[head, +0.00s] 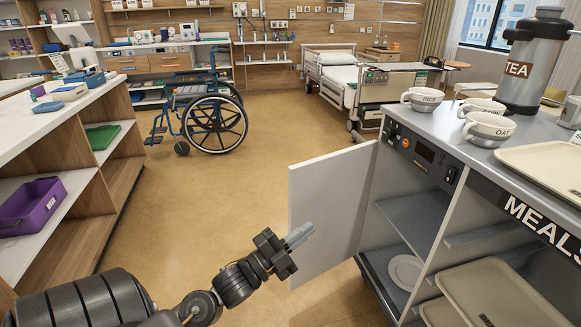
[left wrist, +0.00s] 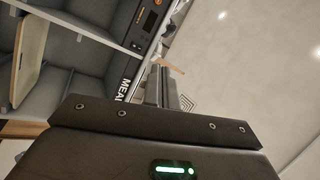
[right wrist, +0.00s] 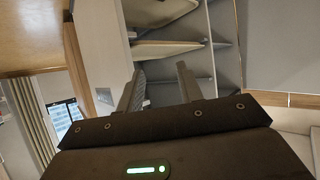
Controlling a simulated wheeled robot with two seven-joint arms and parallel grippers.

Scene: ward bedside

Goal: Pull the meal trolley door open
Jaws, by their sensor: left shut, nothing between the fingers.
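The meal trolley (head: 488,190) stands at the right, with "MEALS" on its front edge. Its pale door (head: 330,205) stands swung out from the left side of the front, so the compartment behind it is exposed.
Trays (head: 500,293) and a plate (head: 404,271) lie inside the trolley. Cups (head: 488,128) and a tea urn (head: 533,65) stand on top. A shelf unit (head: 75,215) is at the left, a wheelchair (head: 212,120) and bed (head: 337,80) behind. The floor between is clear.

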